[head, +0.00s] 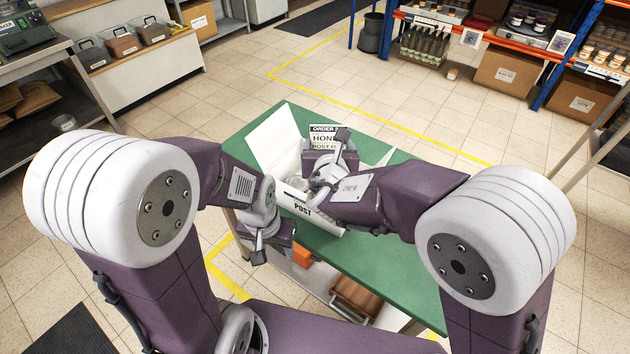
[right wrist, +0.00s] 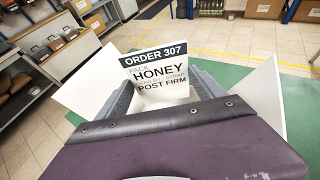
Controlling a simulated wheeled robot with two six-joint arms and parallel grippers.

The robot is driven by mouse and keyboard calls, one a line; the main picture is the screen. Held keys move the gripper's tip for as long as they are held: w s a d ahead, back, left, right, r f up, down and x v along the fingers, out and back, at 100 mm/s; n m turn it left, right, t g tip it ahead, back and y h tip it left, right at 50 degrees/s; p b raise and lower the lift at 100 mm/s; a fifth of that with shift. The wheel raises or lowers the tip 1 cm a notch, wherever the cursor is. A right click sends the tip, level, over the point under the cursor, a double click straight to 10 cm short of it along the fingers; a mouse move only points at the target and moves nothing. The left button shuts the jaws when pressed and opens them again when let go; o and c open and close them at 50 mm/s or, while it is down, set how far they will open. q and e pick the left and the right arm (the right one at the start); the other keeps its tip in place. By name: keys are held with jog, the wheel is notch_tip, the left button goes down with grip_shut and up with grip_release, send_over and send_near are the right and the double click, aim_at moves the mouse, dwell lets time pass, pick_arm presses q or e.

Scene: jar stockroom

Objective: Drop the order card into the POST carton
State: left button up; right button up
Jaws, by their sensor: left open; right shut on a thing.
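The white POST carton (head: 272,142) stands on the green table with its flaps open. Its front bears the word POST. The order card (head: 323,130) is white with a dark header; in the right wrist view the card (right wrist: 158,72) reads ORDER 307, HONEY, POST FIRM. My right gripper (head: 338,150) is shut on the card and holds it upright over the carton. Carton flaps (right wrist: 85,92) show on both sides of the card in the right wrist view. My left gripper (head: 259,256) is open, low at the table's front left edge, outside the carton. My right arm hides much of the carton's inside.
The green table (head: 390,260) has bare room right of the carton. An orange thing (head: 303,257) and a brown box (head: 356,298) lie on the shelf below. Shelves with jars and cartons (head: 508,70) stand at the back right. A counter with bins (head: 122,42) is at left.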

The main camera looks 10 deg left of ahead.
pick_arm(q)
notch_tip(320, 180, down, 3)
jog(key=shift+b, duration=1.05)
pick_arm(e)
notch_tip(320, 180, down, 4)
jog(key=shift+w+r, duration=0.1)
jog(key=o, duration=1.3)
pick_arm(q)
jog(key=shift+r+p, duration=0.55)
jog(key=shift+p, duration=0.05)
pick_arm(e)
jog(key=v, duration=0.9)
